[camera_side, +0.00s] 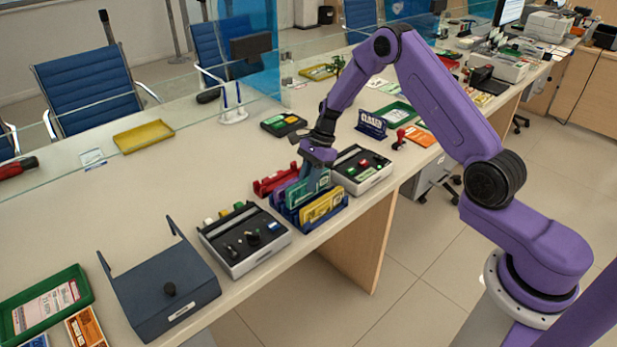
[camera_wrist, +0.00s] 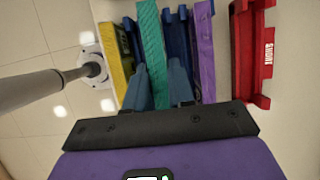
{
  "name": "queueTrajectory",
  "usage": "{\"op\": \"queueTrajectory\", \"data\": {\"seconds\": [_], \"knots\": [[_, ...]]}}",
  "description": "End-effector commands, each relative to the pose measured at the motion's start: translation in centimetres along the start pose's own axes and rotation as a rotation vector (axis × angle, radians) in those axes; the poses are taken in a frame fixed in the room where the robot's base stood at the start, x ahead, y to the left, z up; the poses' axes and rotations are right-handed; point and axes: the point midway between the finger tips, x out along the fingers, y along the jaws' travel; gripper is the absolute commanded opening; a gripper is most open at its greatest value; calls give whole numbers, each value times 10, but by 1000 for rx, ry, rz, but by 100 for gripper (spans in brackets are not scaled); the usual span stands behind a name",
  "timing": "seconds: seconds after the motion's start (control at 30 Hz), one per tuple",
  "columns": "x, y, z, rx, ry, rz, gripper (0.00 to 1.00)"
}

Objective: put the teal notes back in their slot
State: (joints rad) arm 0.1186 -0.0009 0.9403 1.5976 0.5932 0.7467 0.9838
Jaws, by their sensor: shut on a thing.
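My gripper (camera_side: 322,174) points down over the blue note rack (camera_side: 331,219) and is shut on the teal notes (camera_side: 304,191). In the wrist view the teal notes (camera_wrist: 152,45) stand on edge between my two fingers (camera_wrist: 160,88). They line up between the yellow notes (camera_wrist: 115,60) and the purple notes (camera_wrist: 204,55), with blue dividers on both sides. In the side view the teal notes stand higher than the yellow notes (camera_side: 322,206). Their lower edge is hidden, so I cannot tell how deep they sit.
A red holder (camera_side: 268,184) stands just behind the rack. A grey box with buttons (camera_side: 362,170) is close on the right, and a control box (camera_side: 245,240) is on the left. The counter's front edge is near the rack.

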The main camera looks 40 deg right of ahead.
Motion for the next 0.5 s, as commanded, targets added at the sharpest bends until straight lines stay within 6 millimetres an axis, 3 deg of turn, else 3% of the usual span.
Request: {"op": "queueTrajectory", "data": {"seconds": [0.5], "knots": [[14,0,-6,0,0,-1,0]]}}
